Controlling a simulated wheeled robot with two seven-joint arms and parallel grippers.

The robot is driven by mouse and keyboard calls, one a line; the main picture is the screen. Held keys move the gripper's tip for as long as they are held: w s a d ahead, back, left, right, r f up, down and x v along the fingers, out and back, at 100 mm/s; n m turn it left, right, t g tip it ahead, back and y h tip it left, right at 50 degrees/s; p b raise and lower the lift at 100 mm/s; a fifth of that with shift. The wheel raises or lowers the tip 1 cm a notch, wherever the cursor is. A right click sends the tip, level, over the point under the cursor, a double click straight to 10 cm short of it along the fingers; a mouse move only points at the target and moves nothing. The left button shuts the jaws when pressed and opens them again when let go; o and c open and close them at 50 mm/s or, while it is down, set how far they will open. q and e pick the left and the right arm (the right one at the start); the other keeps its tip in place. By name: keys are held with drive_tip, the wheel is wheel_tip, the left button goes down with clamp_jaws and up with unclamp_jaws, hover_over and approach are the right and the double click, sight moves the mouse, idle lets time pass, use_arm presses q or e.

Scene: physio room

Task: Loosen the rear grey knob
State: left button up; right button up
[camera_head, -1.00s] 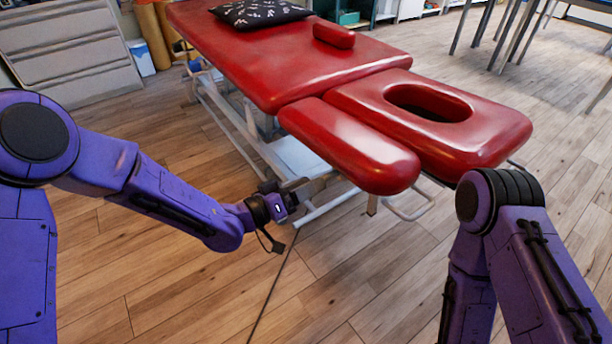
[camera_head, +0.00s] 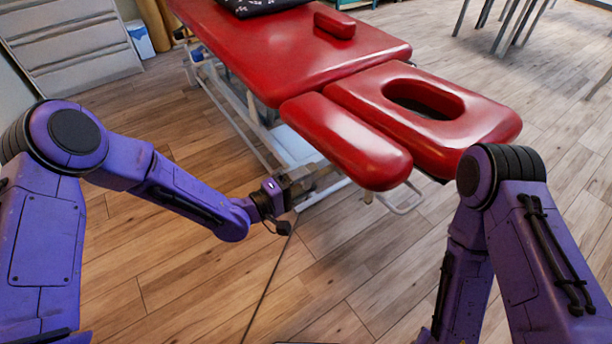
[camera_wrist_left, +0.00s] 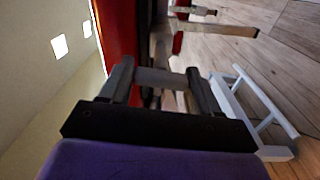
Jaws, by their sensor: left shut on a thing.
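The red treatment table (camera_head: 290,50) stands ahead of me, with a narrow armrest pad and a face-hole section at its near end. My left gripper (camera_head: 297,185) is beside the table's pale frame, below and left of the armrest pad. In the left wrist view its two dark fingers close on the grey knob (camera_wrist_left: 160,78), which spans the gap between them. In the head view the gripper hides the knob. My right arm comes in at the right, but its gripper is out of view.
The pale lower frame (camera_head: 240,125) of the table runs back from the gripper. A dark pillow (camera_head: 255,5) lies on the table. A grey drawer unit (camera_head: 75,45) and a white bin (camera_head: 140,40) stand at the back left.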

use_arm(q)
drive_tip(key=shift+n, duration=0.6)
drive_tip(key=shift+f, duration=0.1)
drive_tip(key=o, duration=1)
drive_tip(key=shift+c, duration=0.2)
drive_tip(key=shift+s+a, duration=0.1)
drive_tip(key=shift+a, duration=0.05)
drive_tip(key=v, duration=1)
drive_tip(key=shift+p, duration=0.4)
drive_tip(key=shift+s, duration=0.1)
